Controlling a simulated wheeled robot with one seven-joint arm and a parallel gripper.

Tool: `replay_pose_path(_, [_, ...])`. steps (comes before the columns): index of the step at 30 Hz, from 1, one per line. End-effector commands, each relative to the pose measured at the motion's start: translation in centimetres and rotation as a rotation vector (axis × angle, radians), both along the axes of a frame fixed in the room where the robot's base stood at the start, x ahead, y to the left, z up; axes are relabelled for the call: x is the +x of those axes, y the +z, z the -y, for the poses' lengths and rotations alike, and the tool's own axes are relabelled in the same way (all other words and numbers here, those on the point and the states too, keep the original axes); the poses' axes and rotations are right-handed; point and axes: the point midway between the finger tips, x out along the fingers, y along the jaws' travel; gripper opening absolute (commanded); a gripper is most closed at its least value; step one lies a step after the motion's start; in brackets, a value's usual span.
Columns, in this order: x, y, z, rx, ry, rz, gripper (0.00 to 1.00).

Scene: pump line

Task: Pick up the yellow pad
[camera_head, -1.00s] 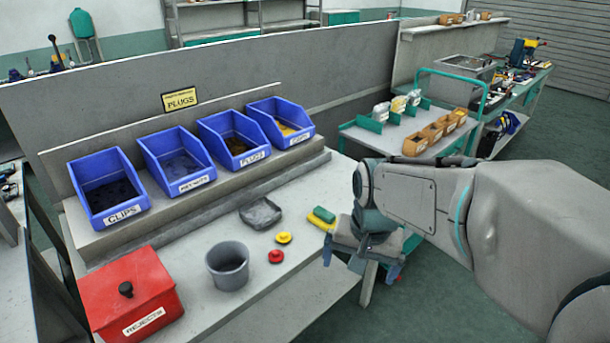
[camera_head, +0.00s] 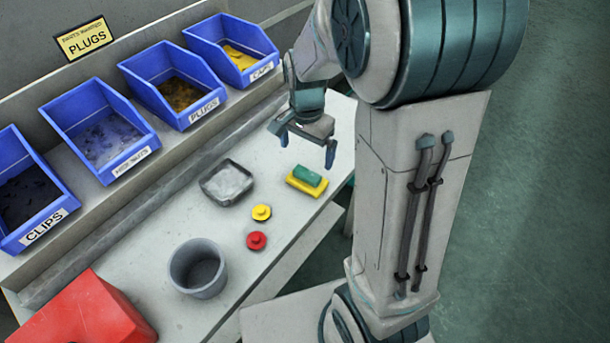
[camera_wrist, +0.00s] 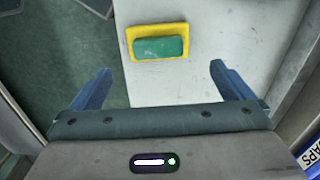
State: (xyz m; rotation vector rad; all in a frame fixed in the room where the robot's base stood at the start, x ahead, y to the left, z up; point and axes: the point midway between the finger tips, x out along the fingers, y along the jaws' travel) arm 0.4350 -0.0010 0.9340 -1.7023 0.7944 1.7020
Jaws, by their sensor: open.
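The yellow pad (camera_head: 293,186) lies flat on the grey bench near its front right edge. A green block (camera_head: 308,176) rests on top of it and hides most of its upper face. In the wrist view the yellow pad (camera_wrist: 129,42) shows as a rim around the green block (camera_wrist: 160,48), ahead of the fingers and roughly between them. My gripper (camera_head: 306,148) is open and empty, with blue fingertips spread wide, above and behind the pad in the head view. The gripper also shows in the wrist view (camera_wrist: 160,85). It touches neither piece.
A grey tray (camera_head: 207,188), a yellow knob (camera_head: 261,212), a red knob (camera_head: 256,240) and a grey cup (camera_head: 176,268) stand left of the pad. Blue bins (camera_head: 150,126) line the raised shelf behind. A red box (camera_head: 80,320) sits at lower left.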

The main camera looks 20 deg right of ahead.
Motion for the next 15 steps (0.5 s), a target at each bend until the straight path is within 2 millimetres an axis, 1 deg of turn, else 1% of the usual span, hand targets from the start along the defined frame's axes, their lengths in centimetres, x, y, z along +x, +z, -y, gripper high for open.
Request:
replay_pose_path(1, [-0.1, -1.2, 0.1, 0.0, -0.002, -0.005, 1.0])
replay_pose_path(3, [-0.1, -2.2, 0.1, 0.0, -0.003, -0.004, 1.0])
replay_pose_path(6, [-0.1, -3.2, 0.0, 0.0, -0.002, -0.001, 1.0])
replay_pose_path(11, [-0.1, -4.2, 0.0, 0.0, -0.001, -0.003, 1.0])
replay_pose_path(15, [-0.4, -6.3, 0.1, 0.0, 0.0, -0.005, 1.0])
